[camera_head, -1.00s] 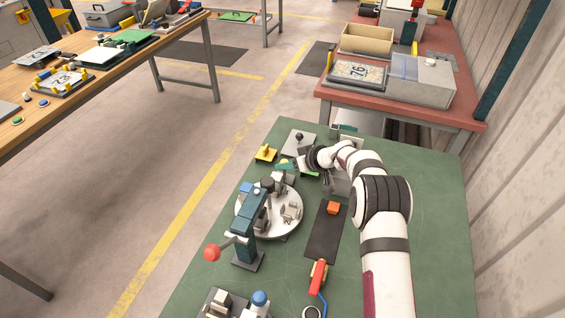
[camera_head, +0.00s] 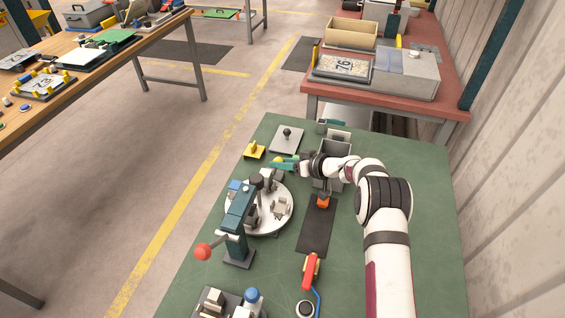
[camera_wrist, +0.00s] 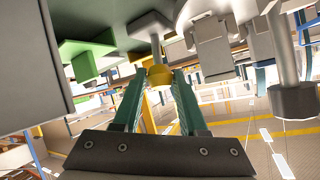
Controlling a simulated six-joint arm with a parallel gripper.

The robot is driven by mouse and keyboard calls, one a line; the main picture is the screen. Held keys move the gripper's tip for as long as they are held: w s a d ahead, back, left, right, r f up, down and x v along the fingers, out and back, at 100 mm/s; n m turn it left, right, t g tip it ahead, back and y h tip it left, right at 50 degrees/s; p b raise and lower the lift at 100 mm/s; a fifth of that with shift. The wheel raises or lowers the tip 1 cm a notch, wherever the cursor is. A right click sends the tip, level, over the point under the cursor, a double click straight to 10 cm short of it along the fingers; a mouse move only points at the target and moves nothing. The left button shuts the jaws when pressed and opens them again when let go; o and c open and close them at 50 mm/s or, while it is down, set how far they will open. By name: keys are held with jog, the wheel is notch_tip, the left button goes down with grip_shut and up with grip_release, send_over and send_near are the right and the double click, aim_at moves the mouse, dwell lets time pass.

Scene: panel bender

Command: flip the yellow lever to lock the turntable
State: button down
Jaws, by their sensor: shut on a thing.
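The turntable (camera_head: 277,228) is a pale round disc on the green table, with small grey fixtures on it and a teal press standing over its left side. My gripper (camera_head: 280,162) is just beyond the turntable's far edge, its teal fingers pointing left. A small yellow piece, seemingly the lever's end (camera_head: 276,159), shows at the fingertips. In the wrist view my gripper (camera_wrist: 159,80) is shut on this yellow end (camera_wrist: 159,74), below a grey post. The lever's pivot and angle are hard to make out.
A yellow base with a knob (camera_head: 254,151) stands left of my gripper. A grey plate with a black knob (camera_head: 287,138) is behind. The teal press (camera_head: 238,210) has a red ball handle. A grey bin (camera_head: 333,160) and orange block (camera_head: 323,201) stand to the right.

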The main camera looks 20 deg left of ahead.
jog(key=shift+c, duration=2.3)
grip_release()
jog(key=v, duration=1.5)
jog(key=shift+d+r, duration=0.25)
jog(key=shift+d, duration=0.1)
